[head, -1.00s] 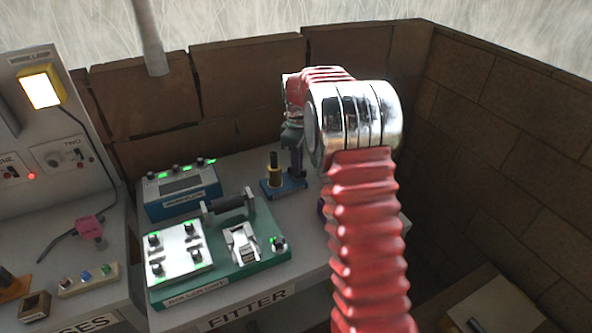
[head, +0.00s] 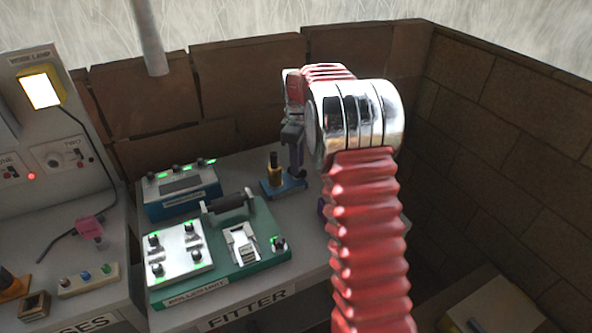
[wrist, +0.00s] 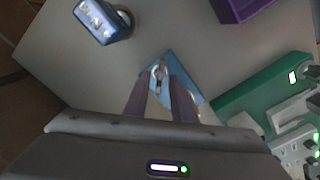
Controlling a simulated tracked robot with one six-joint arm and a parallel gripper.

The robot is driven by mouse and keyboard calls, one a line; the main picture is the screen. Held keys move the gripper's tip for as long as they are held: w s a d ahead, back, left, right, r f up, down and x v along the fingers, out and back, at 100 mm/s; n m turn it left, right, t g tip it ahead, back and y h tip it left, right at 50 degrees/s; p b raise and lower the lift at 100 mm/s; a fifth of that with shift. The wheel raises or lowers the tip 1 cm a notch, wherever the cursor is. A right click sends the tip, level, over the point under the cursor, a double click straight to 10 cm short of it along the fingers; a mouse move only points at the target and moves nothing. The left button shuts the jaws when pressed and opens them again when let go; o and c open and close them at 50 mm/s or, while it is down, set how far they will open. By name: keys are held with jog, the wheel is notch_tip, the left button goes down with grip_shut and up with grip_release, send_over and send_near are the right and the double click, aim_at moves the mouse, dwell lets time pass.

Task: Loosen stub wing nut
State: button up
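The wing nut (wrist: 158,73) is a small pale metal piece on a blue base (head: 288,187). The base also shows in the wrist view (wrist: 183,68), turned like a diamond. My gripper (head: 297,172) is pointed down at the right part of the base. In the wrist view, my gripper (wrist: 161,82) has its two purple fingers apart, with the wing nut between or just beyond their tips. I see no clear contact. A yellow post with a black top (head: 273,170) stands on the base left of the fingers.
A blue box (head: 182,190) with green lights stands left of the base. A green board (head: 262,250) with a white panel lies in front. A purple object (wrist: 240,8) is at the wrist view's top. Brick walls close the back and right.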

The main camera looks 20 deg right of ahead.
jog(key=shift+r, duration=1.4)
jog(key=shift+r, duration=0.15)
jog(key=shift+r, duration=1.85)
jog(key=shift+r, duration=0.15)
notch_tip(320, 180, up, 13)
jog(key=shift+r, duration=0.2)
jog(key=shift+w, duration=0.1)
